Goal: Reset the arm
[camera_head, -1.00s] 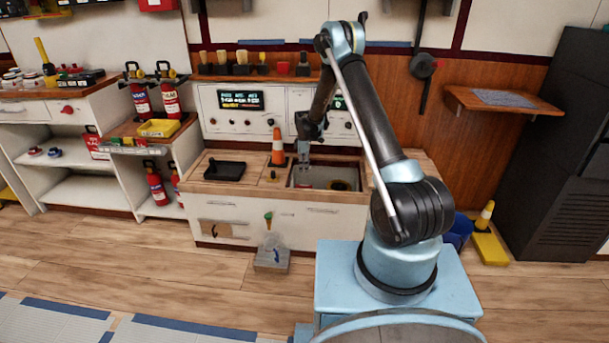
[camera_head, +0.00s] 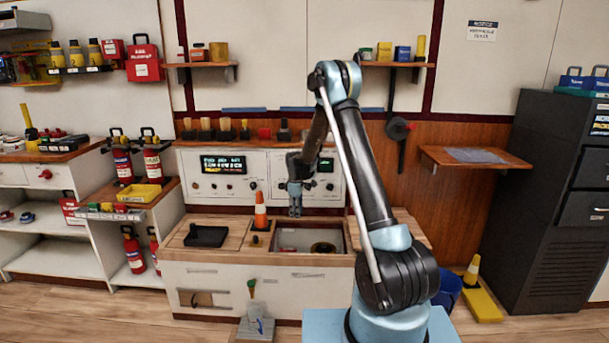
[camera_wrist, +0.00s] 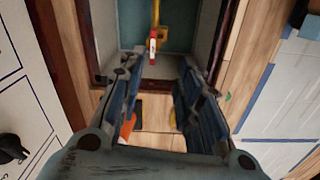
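My gripper (camera_head: 295,210) hangs fingers down above the recessed bin (camera_head: 288,252) in the wooden counter, in the head view. In the wrist view my gripper (camera_wrist: 155,75) has its two blue-grey fingers wide apart with nothing between them. Beyond the fingertips lies the open bin, with a teal floor (camera_wrist: 175,35). A yellow bar (camera_wrist: 156,15) and a red-and-white piece (camera_wrist: 152,48) show in or over it; I cannot tell which. My arm is bent, with its elbow high and its forearm reaching down toward the counter.
An orange-and-white cone (camera_head: 261,212) stands left of the bin, close to my gripper. A black tray (camera_head: 206,236) lies farther left on the counter. A panel with a lit display (camera_head: 223,164) stands behind. A wall shelf (camera_head: 474,160) is at right.

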